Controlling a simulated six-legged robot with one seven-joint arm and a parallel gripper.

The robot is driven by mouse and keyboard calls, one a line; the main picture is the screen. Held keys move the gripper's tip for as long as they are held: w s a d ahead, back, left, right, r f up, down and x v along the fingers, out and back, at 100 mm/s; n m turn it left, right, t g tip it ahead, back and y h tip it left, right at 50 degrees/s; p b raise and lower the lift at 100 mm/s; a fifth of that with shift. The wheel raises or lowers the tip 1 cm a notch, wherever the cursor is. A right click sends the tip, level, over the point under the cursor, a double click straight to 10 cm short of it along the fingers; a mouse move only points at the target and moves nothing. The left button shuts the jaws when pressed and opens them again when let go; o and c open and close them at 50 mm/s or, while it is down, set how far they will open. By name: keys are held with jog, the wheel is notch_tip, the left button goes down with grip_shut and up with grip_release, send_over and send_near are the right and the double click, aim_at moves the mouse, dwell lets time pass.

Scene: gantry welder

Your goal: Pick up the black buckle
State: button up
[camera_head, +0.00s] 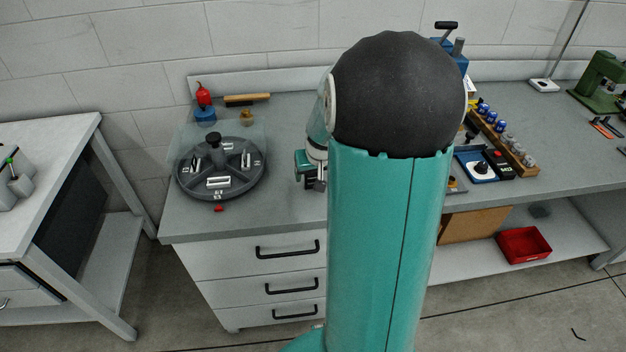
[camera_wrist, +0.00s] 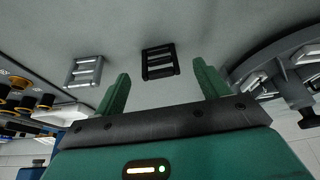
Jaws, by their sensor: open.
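The black buckle (camera_wrist: 160,61) lies flat on the grey bench top in the wrist view, a small dark frame with crossbars. My gripper (camera_wrist: 163,80) is open, with its two green fingers apart. The buckle appears between and just beyond the fingertips, and nothing is held. In the head view my gripper (camera_head: 313,178) shows only partly beside my large teal arm, low over the bench. The black buckle is hidden by my arm or too small to make out in the head view.
A silver buckle (camera_wrist: 84,71) lies left of the black one. A round grey divided tray (camera_head: 222,193) stands left of my gripper on the workbench (camera_head: 290,222). A wooden rack (camera_head: 505,145) and a blue tray (camera_head: 477,168) are to the right.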

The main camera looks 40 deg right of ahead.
aim_at(314, 175)
jog(key=shift+w+x, duration=0.2)
jog(key=shift+x, duration=2.4)
jog(key=shift+d+r, duration=0.1)
jog(key=shift+r, duration=0.05)
jog(key=c, duration=1)
jog(key=shift+c, duration=0.2)
jog(key=shift+r, duration=0.55)
notch_tip(314, 175, up, 2)
jog(key=shift+r, duration=0.15)
jog(key=s+a+r, duration=0.2)
jog(key=a+r, duration=0.7)
jog(key=a, duration=0.4)
jog(key=shift+a+r, duration=0.3)
jog(key=shift+a, duration=0.1)
jog(key=shift+w, duration=0.15)
